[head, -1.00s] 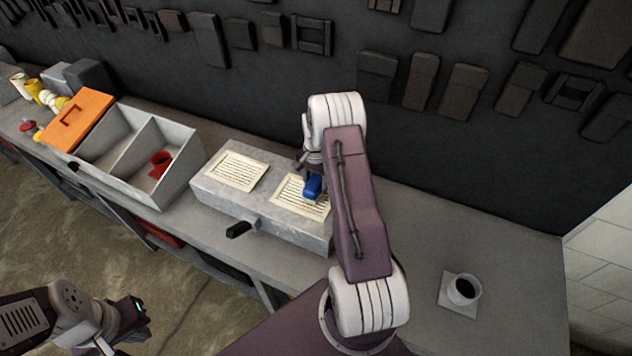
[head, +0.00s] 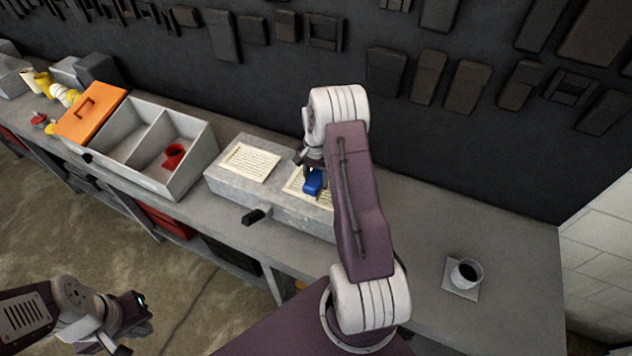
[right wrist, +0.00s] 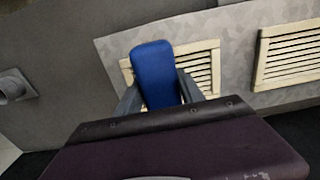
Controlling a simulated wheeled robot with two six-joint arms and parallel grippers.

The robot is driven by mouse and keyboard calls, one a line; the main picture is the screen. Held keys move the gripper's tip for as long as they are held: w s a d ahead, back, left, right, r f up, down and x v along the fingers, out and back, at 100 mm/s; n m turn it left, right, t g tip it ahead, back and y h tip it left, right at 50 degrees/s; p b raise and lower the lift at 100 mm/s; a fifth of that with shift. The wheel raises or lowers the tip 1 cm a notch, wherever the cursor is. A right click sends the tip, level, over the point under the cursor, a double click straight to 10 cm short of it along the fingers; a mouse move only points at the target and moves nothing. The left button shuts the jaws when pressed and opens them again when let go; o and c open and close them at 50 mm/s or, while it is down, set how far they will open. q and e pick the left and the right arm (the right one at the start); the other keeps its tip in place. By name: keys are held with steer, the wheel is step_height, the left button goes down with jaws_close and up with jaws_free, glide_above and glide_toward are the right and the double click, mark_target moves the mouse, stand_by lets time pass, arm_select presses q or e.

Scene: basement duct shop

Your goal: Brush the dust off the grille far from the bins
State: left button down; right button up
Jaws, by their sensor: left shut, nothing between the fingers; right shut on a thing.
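Two cream louvred grilles lie side by side on a grey duct box (head: 280,205). The near-bin grille (head: 250,162) is uncovered. The grille far from the bins (head: 297,187) is partly hidden by my right arm and the brush. My right gripper (head: 311,172) is shut on the blue brush (head: 313,183), which is over that far grille. The right wrist view shows the blue brush (right wrist: 154,72) between the fingers, covering the middle of the far grille (right wrist: 200,66). I cannot tell dust from the slats' shading. My left gripper (head: 142,306) is shut and empty, low and away from the bench.
A black handle (head: 253,217) sticks out in front.

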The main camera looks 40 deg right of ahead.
steer(key=shift+d+r+p, duration=0.25)
steer(key=shift+r+p, duration=0.3)
steer(key=shift+r, duration=0.4)
steer(key=shift+s+a+r+p, duration=0.15)
steer(key=shift+r+p, duration=0.35)
steer(key=shift+r, duration=0.25)
steer(key=shift+w+a+r+p, duration=0.15)
steer(key=shift+r+p, duration=0.3)
steer(key=shift+r, duration=0.25)
steer(key=shift+d, duration=0.1)
steer(key=shift+d+f, duration=0.1)
